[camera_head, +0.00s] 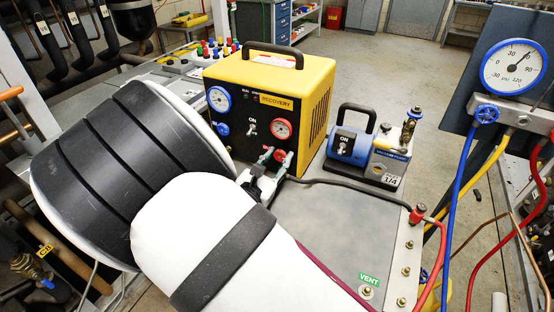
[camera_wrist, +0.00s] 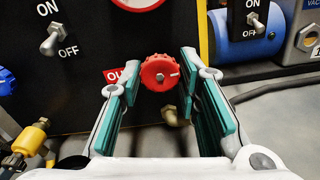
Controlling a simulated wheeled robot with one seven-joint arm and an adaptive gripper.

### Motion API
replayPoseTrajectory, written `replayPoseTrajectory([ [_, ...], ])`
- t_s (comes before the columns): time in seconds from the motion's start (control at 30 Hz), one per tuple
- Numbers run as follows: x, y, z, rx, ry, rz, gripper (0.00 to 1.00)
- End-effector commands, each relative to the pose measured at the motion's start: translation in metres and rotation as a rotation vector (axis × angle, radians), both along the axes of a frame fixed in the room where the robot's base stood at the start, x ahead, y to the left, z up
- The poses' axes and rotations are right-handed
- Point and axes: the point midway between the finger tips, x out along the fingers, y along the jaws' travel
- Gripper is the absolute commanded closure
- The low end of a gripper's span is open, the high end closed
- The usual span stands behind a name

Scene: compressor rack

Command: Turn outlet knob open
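The outlet knob (camera_wrist: 160,72) is a round red knob with a light mark on its right side, low on the black front of the yellow recovery machine (camera_head: 318,95). A red label (camera_wrist: 115,75), partly hidden, reads "OU" beside it. My gripper (camera_wrist: 160,79) is open, with teal-padded fingers to the left and right of the knob. Gaps show between the pads and the knob, and I cannot tell how far the tips reach in depth. In the head view my gripper (camera_head: 275,158) is at the machine's lower front and partly covers the knob.
A blue knob (camera_head: 222,129) and two gauges are on the same panel, with an ON/OFF switch (camera_wrist: 53,40) above left of the fingers. A blue vacuum pump (camera_head: 350,146) stands right of the machine. A black hose (camera_head: 345,184) crosses the grey bench top.

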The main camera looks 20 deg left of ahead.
Motion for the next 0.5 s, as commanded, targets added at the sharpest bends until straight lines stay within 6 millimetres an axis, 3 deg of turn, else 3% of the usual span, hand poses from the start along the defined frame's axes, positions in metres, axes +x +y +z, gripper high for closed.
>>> replayPoseTrajectory([
  [0.5, -0.0006, 0.0004, 0.0009, -0.124, 0.017, 0.000, 0.97],
])
